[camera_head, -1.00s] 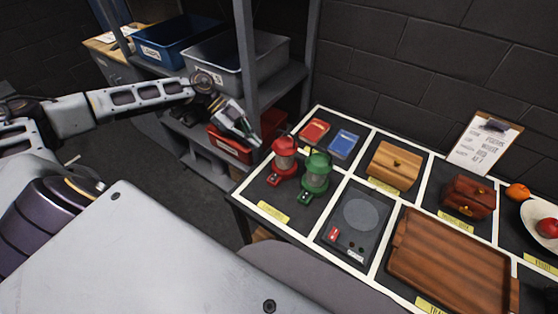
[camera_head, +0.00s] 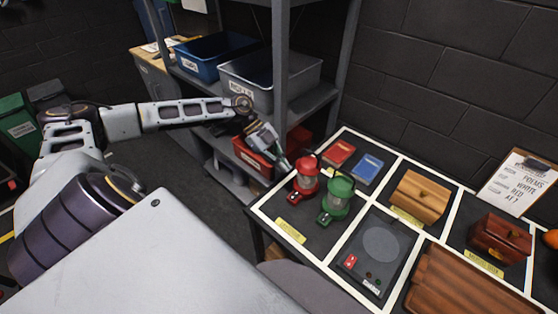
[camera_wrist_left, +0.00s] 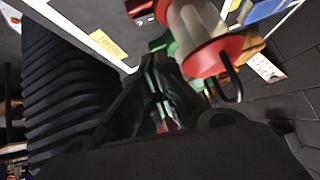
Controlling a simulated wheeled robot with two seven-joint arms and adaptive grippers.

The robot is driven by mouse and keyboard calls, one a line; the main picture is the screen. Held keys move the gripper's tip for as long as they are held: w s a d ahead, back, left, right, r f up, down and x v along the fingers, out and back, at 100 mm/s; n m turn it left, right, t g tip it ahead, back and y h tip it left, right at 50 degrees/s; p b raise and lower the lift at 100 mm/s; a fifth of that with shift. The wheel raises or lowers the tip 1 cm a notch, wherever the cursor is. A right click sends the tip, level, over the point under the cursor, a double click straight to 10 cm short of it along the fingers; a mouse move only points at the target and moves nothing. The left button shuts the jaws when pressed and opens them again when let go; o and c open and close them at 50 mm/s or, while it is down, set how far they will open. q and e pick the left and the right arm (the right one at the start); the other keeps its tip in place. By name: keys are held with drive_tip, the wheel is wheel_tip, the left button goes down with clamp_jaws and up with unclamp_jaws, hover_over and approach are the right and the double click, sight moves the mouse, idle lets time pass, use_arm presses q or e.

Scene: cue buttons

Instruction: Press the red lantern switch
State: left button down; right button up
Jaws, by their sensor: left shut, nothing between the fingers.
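The red lantern (camera_head: 306,177) stands upright at the left end of the table, with its red switch base (camera_head: 293,198) at its front foot. In the left wrist view the red lantern (camera_wrist_left: 205,45) looms close, its red top and dark handle beside my fingers. The green lantern (camera_head: 338,195) stands just right of it. My left gripper (camera_head: 284,167) is shut and empty, just left of the red lantern near its upper part. In the left wrist view its fingertips (camera_wrist_left: 152,65) show near the lantern; contact cannot be told. My right gripper is not in view.
A red book (camera_head: 338,152) and a blue book (camera_head: 368,167) lie behind the lanterns. A grey device (camera_head: 382,245), a wooden box (camera_head: 420,197) and a wooden tray (camera_head: 470,285) are to the right. A shelf post (camera_head: 281,70) and bins stand behind my left arm.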

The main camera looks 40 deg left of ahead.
use_arm(q)
hover_over(294, 193)
drive_tip(key=f, duration=0.5)
drive_tip(key=shift+s+d+p, duration=0.1)
drive_tip(key=shift+s+p, duration=0.15)
drive_tip(key=shift+p, duration=0.1)
wheel_tip(294, 193, down, 2)
drive_tip(key=shift+w+f, duration=0.15)
drive_tip(key=shift+f, duration=0.1)
drive_tip(key=shift+w+f, duration=0.1)
drive_tip(key=shift+f, duration=0.55)
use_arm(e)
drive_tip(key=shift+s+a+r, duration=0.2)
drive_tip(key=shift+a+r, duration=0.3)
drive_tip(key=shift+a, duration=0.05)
use_arm(q)
drive_tip(key=shift+w+f, duration=0.1)
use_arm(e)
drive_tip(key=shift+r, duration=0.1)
